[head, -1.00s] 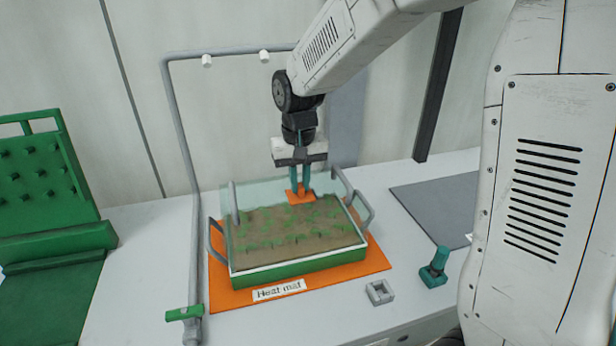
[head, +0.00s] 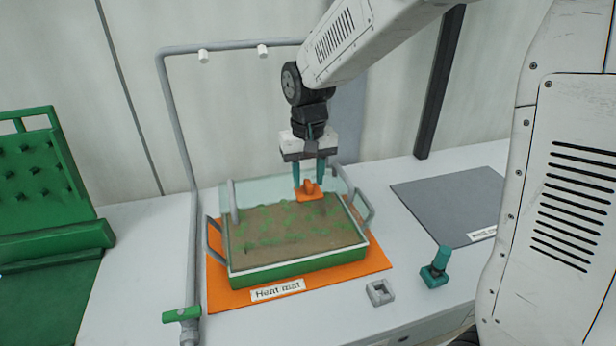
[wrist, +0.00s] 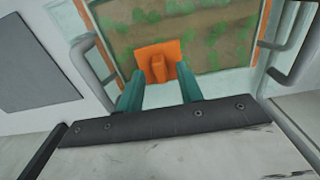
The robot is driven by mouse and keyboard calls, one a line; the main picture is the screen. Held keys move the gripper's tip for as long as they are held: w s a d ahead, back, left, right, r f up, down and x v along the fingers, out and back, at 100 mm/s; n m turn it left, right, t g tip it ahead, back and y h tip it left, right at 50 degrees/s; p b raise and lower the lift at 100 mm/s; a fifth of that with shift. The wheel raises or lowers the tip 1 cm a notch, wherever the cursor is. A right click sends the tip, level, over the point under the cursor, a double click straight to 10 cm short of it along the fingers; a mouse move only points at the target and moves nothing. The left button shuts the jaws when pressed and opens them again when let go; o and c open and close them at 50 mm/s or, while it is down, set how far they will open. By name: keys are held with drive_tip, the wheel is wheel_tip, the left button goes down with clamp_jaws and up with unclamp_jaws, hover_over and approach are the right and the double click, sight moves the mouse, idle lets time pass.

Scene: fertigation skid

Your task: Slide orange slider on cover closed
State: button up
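The orange slider (head: 309,191), a flat plate with an upright knob, sits at the back edge of the planted tray (head: 300,259), on the clear cover (head: 265,190). In the wrist view the slider (wrist: 158,62) shows whole, with soil and green patches beyond it. My gripper (head: 309,180) is open and empty just above the slider, its two teal fingers spread wider than the knob. In the wrist view my gripper (wrist: 160,90) has its fingertips apart on either side, short of the knob. I cannot tell the cover's exact edges, as it is see-through.
The tray stands on an orange heat mat (head: 225,292). Grey handles (head: 362,208) rise beside it, and a grey pipe frame (head: 181,130) stands at left. A grey mat (head: 450,205), a teal-handled object (head: 436,268) and a small grey block (head: 380,292) lie at right.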

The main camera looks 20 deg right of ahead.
sight(308, 183)
wheel_tip(308, 183, up, 7)
drive_tip(key=shift+r, duration=0.15)
idle(0.5)
drive_tip(key=s+d, duration=0.4)
drive_tip(key=s, duration=0.9)
drive_tip(key=s+d+r+t, duration=0.1)
drive_tip(key=s+d, duration=0.3)
drive_tip(key=s, duration=1)
drive_tip(key=shift+r, duration=0.25)
